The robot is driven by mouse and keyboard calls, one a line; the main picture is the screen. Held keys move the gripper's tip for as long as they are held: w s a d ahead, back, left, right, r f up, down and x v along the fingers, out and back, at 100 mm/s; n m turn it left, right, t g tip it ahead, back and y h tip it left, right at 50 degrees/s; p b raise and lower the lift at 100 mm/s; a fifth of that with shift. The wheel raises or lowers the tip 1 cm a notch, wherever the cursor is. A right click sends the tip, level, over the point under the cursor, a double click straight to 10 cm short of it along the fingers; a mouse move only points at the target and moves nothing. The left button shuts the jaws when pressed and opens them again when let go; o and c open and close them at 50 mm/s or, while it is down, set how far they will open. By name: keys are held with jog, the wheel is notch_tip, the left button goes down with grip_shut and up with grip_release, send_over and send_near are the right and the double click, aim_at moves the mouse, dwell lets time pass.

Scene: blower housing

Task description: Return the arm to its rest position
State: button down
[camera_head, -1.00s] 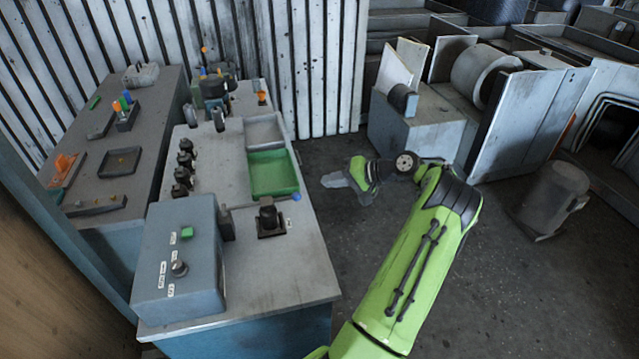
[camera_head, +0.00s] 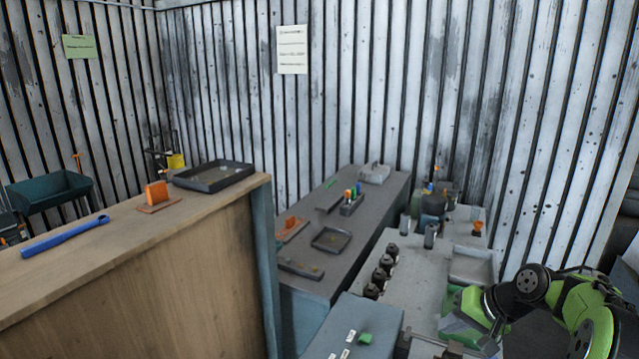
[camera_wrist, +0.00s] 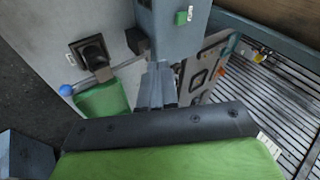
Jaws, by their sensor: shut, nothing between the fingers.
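My arm is bent at the lower right of the head view, its green and black links partly cut off by the frame edge. My gripper (camera_head: 465,328) is grey, over the right-hand workbench near the green tray. In the wrist view my gripper (camera_wrist: 156,88) has its grey fingers together, with nothing between them. The green tray (camera_wrist: 103,102) lies below and left of the fingers there. A blue-grey control box (camera_wrist: 172,45) with a green button is beyond them.
The grey workbench (camera_head: 405,262) carries a row of black knobs and an empty grey tray (camera_head: 473,266). A darker bench (camera_head: 345,205) stands behind it. A wooden counter (camera_head: 150,255) at left holds a blue wrench (camera_head: 65,238) and a black tray (camera_head: 213,176). Ribbed walls close off the back.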

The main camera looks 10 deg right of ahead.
jog(key=s+a+r+n+g+h, duration=0.1)
jog(key=s+a+r+n, duration=0.15)
jog(key=a, duration=0.65)
jog(key=s+a+r+n+g+h, duration=0.15)
jog(key=s+a+r, duration=0.25)
jog(key=a, duration=0.4)
jog(key=s+a+f+n+t+h, duration=0.1)
jog(key=s+a, duration=0.5)
jog(key=s, duration=1)
jog(key=shift+a+n+t, duration=0.15)
jog(key=shift+n+t, duration=0.2)
jog(key=shift+n, duration=0.55)
jog(key=shift+s, duration=0.1)
